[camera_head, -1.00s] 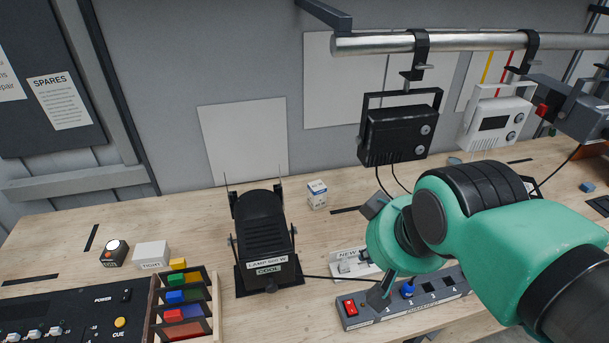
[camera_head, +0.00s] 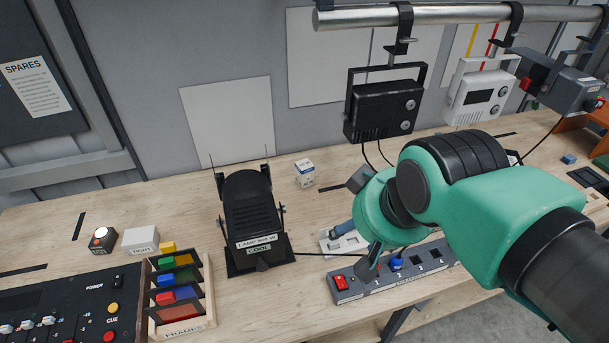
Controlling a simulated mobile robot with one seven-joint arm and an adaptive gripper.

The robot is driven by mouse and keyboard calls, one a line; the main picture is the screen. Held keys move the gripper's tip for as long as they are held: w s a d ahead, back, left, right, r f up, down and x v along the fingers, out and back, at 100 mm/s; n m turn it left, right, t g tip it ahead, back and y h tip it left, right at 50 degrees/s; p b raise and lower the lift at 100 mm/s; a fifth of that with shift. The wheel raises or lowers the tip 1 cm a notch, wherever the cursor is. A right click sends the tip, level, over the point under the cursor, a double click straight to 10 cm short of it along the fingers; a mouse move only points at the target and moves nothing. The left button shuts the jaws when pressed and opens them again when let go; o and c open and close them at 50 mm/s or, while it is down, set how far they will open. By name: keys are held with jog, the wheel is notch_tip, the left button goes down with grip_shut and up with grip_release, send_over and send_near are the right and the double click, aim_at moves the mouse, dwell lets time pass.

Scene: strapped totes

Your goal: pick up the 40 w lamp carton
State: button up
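A small white carton with blue markings (camera_head: 305,174) stands upright on the bench, behind and right of the black lantern (camera_head: 254,212). Its print is too small to read, so I cannot confirm 40 W. My gripper (camera_head: 362,222) is right of the carton and nearer to me, apart from it. Its two grey fingers are spread, one at the upper left and one lower down.
A power strip (camera_head: 350,291) and a white tray (camera_head: 328,246) lie below my gripper. Two hanging units, black (camera_head: 383,110) and white (camera_head: 481,98), are behind. A frame rack (camera_head: 205,285) and control desk (camera_head: 60,318) are front left.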

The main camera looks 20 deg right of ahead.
jog(key=o, duration=0.5)
jog(key=w+d+f+n+t+h+b, duration=0.1)
jog(key=w+d+f, duration=0.4)
jog(key=w, duration=0.5)
jog(key=w+d+f+n+t+b, duration=0.1)
jog(key=w+d+f+n, duration=0.1)
jog(key=w+d+f, duration=0.5)
jog(key=w+d+f+n+t+h+b, duration=0.15)
jog(key=w+f, duration=0.35)
jog(key=w, duration=0.7)
jog(key=w+f+t+y+p, duration=0.2)
jog(key=w+f+p, duration=0.25)
jog(key=w, duration=0.45)
jog(key=m+t+y+p, duration=0.2)
jog(key=y+p, duration=0.1)
jog(key=y, duration=0.1)
send_near(311, 172)
jog(key=shift+s+r+h, duration=0.15)
jog(key=shift+s+h, duration=0.1)
jog(key=shift+s, duration=0.1)
jog(key=shift+w, duration=0.1)
jog(key=shift+b+x, duration=0.55)
jog(key=shift+x, duration=3.7)
